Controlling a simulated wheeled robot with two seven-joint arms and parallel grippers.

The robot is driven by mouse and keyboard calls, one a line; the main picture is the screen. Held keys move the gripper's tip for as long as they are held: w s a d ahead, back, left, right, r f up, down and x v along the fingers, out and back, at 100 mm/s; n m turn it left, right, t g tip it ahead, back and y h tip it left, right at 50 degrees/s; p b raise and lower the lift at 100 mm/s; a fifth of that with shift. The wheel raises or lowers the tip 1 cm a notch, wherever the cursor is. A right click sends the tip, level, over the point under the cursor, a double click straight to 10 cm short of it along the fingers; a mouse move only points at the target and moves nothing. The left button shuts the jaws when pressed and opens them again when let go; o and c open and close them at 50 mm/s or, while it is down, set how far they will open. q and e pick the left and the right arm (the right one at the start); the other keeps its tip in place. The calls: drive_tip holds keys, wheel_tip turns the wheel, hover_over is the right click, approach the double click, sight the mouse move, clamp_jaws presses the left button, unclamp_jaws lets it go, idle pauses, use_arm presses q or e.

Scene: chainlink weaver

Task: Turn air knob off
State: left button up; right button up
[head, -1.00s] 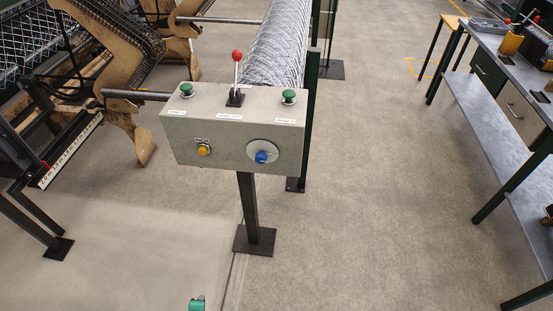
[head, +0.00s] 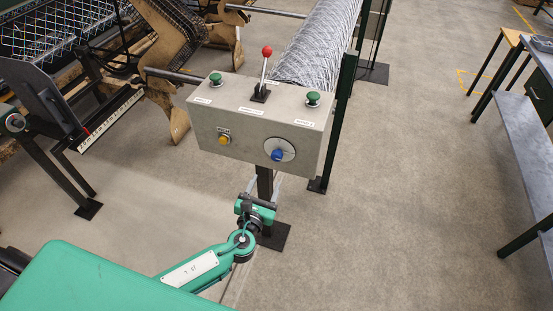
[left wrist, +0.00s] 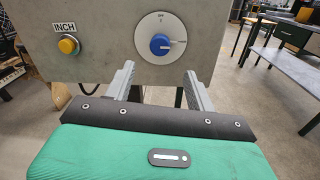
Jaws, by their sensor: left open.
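The air knob is a blue knob (head: 278,155) on a round white dial, at the right of the grey control box's front face. In the left wrist view the blue knob (left wrist: 160,44) sits ahead, with a pale mark towards its right side. Small lettering on the dial is hard to read. My left gripper (head: 264,184) is below and in front of the box, apart from the knob. In the left wrist view its two fingers (left wrist: 160,69) are spread, with nothing between them, below the dial. My right gripper is not seen.
The control box (head: 203,127) also carries a yellow INCH button (head: 224,140), two green buttons (head: 313,98) and a red-topped lever (head: 266,52). A wire mesh roll (head: 318,45) lies behind. A bench (head: 520,130) stands at right, with clear floor between.

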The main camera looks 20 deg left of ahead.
sight(276, 159)
use_arm(q)
drive_tip(key=w+p, duration=0.1)
drive_tip(key=w, duration=0.9)
drive_tip(key=shift+w, duration=0.3)
drive_tip(key=c, duration=1)
